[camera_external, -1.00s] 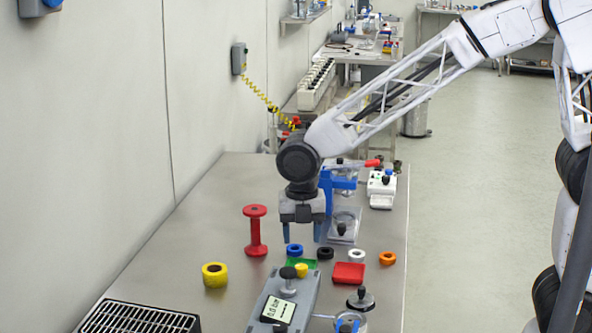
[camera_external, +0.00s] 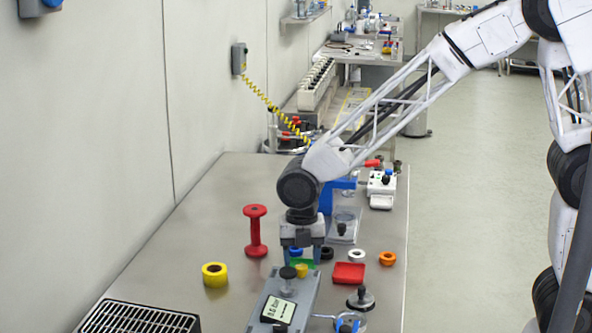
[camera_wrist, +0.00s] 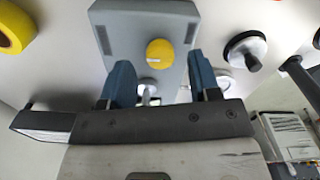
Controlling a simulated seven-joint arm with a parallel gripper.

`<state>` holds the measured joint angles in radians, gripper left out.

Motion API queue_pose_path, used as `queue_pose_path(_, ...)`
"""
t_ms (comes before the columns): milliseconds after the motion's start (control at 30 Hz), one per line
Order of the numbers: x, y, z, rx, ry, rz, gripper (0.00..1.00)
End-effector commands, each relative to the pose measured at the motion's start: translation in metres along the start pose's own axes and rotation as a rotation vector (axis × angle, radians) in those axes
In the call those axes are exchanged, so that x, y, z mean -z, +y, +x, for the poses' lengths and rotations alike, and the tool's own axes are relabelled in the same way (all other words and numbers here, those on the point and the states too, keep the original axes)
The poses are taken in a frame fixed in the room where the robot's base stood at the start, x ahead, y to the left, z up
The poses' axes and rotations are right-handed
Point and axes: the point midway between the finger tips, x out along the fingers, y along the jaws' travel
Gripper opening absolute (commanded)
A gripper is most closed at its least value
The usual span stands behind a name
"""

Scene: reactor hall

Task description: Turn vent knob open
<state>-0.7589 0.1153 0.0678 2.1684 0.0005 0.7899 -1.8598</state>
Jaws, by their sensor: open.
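A grey device (camera_external: 300,298) with a tilted display (camera_external: 278,309) stands at the near end of the bench. A small yellow knob (camera_external: 301,270) and a taller black knob (camera_external: 288,273) are at its far end. No label shows which one is the vent knob. My gripper (camera_external: 302,257) points down just above and behind the yellow knob, open and empty. In the wrist view the yellow knob (camera_wrist: 160,52) shows between my two blue fingers (camera_wrist: 160,68), on the grey housing (camera_wrist: 145,25). I see no contact with it.
A red spool (camera_external: 255,231) and a yellow ring (camera_external: 214,275) stand to the left. A black grille (camera_external: 138,318) is at the near left.

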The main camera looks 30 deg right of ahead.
Motion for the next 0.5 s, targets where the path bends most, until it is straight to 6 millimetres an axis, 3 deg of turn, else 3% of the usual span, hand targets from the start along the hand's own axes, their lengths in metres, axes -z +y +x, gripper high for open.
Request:
queue_pose_path(200,0.000,0.000,0.017,0.001,0.000,0.000,0.56)
queue_pose_path(500,0.000,0.000,0.020,0.000,0.000,0.000,0.56)
